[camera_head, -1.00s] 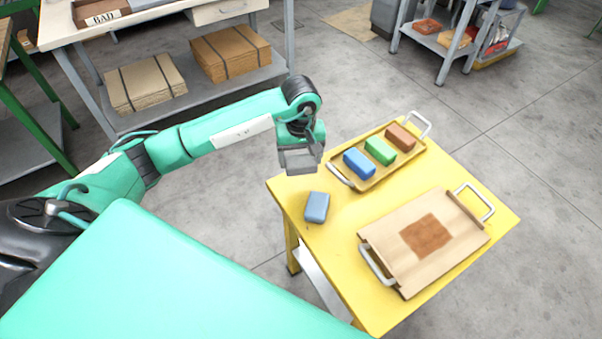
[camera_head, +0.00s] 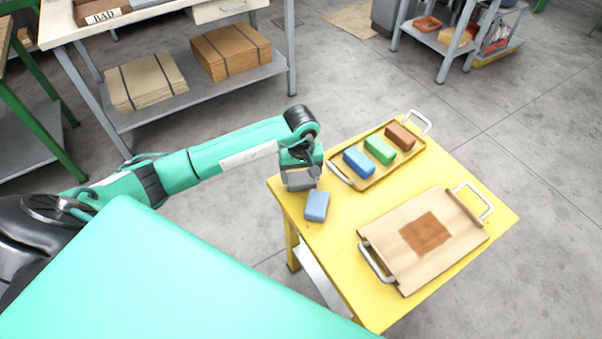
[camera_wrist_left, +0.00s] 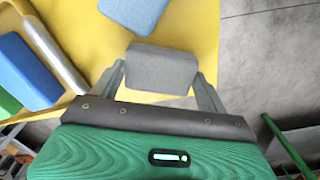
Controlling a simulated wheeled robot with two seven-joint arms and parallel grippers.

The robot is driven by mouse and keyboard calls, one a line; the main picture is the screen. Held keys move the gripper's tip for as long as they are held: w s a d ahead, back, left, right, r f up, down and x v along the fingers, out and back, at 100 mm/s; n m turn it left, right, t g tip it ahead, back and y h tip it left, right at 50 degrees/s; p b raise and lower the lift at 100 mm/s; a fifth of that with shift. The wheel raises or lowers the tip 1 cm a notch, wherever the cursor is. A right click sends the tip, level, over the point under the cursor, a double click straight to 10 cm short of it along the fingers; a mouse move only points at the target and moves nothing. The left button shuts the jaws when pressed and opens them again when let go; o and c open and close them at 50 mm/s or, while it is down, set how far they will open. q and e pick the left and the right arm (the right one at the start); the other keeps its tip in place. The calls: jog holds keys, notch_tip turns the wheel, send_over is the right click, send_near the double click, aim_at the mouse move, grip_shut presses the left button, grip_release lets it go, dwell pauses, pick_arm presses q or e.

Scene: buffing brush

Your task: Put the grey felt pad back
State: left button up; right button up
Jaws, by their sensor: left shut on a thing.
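The grey felt pad (camera_wrist_left: 161,68) is between the two fingers of my left gripper (camera_wrist_left: 163,80), which is shut on it. In the head view my left gripper (camera_head: 301,178) is over the left corner of the yellow table (camera_head: 345,221), just behind a light blue block (camera_head: 317,206). The pad is close above the table top; I cannot tell whether it touches. The light blue block also shows at the top of the left wrist view (camera_wrist_left: 136,12). My right gripper is not in view.
A yellow tray (camera_head: 347,176) with metal handles holds a blue block (camera_head: 358,162), a green block (camera_head: 380,150) and a brown block (camera_head: 400,136). A wooden board (camera_head: 455,228) with a brown patch lies at the right. The table's front corner is bare.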

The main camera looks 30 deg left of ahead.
aim_at(302, 177)
pick_arm(q)
jog(key=shift+f, duration=0.1)
jog(key=o, duration=0.9)
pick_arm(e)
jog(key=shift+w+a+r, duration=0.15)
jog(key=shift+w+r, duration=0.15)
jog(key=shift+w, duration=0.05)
pick_arm(q)
jog(key=shift+r, duration=0.5)
notch_tip(302, 177, up, 11)
jog(key=shift+r+b, duration=0.15)
jog(key=shift+b, duration=0.5)
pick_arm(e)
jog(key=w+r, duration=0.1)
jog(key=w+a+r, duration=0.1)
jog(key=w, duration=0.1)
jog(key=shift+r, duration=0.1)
pick_arm(q)
jog(key=shift+d, duration=0.1)
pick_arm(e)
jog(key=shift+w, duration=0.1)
